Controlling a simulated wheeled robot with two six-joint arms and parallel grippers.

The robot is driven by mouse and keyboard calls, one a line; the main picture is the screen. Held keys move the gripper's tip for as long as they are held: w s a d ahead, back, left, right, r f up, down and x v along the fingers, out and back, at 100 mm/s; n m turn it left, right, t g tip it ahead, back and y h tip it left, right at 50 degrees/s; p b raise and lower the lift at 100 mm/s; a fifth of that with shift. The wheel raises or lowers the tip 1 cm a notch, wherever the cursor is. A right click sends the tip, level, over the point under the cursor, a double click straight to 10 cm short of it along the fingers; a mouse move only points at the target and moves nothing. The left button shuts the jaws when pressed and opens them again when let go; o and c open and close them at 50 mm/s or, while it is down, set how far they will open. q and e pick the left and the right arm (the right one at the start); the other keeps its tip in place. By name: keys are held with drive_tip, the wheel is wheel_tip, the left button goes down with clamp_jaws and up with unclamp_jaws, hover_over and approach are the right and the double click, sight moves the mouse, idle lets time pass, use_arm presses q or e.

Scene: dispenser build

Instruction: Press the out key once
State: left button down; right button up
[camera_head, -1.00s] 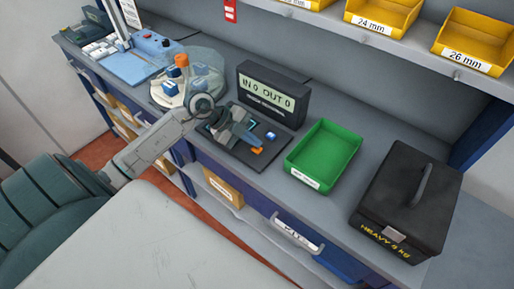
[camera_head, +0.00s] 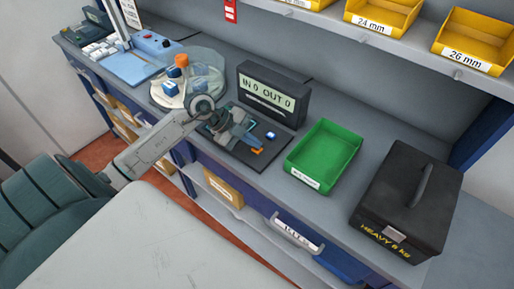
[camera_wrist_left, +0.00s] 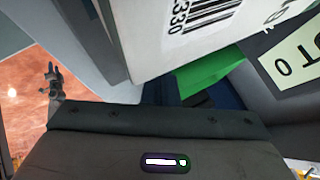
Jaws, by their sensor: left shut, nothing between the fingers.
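The counter display (camera_head: 265,93) reads "IN 0 OUT 0" in the head view; part of it, with "0", also shows at the right edge of the left wrist view (camera_wrist_left: 291,62). In front of it lies a dark key pad (camera_head: 283,141). A blue key (camera_head: 271,135) shows on it, and an orange piece (camera_head: 257,151) shows near its front edge. I cannot read which is the out key. My left gripper (camera_head: 249,143) is shut and empty, low over the pad beside the orange piece; contact cannot be told. It hides part of the pad. My right gripper is not in view.
A green bin (camera_head: 326,153) stands right of the pad, and a black heavy box (camera_head: 411,197) further right. A round clear-covered tray (camera_head: 207,67) with blue parts stands left, behind my arm. Yellow bins (camera_head: 383,20) line the shelf above.

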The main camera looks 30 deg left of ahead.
sight(253, 147)
use_arm(q)
drive_tip(key=shift+s+d+f, duration=0.15)
drive_tip(key=shift+s+f, duration=0.25)
drive_tip(key=shift+f, duration=0.25)
idle(0.4)
drive_tip(key=shift+r, duration=0.15)
drive_tip(key=shift+w+r+p, duration=0.35)
drive_tip(key=shift+r+p, duration=0.1)
drive_tip(key=shift+r, duration=0.1)
drive_tip(key=shift+w+a, duration=0.3)
drive_tip(key=shift+w, duration=0.05)
drive_tip(key=shift+s+r+p, duration=0.1)
drive_tip(key=shift+r+p, duration=0.35)
drive_tip(key=shift+r, duration=0.15)
wheel_tip(253, 147, up, 4)
drive_tip(key=p, duration=0.4)
drive_tip(key=shift+r, duration=0.15)
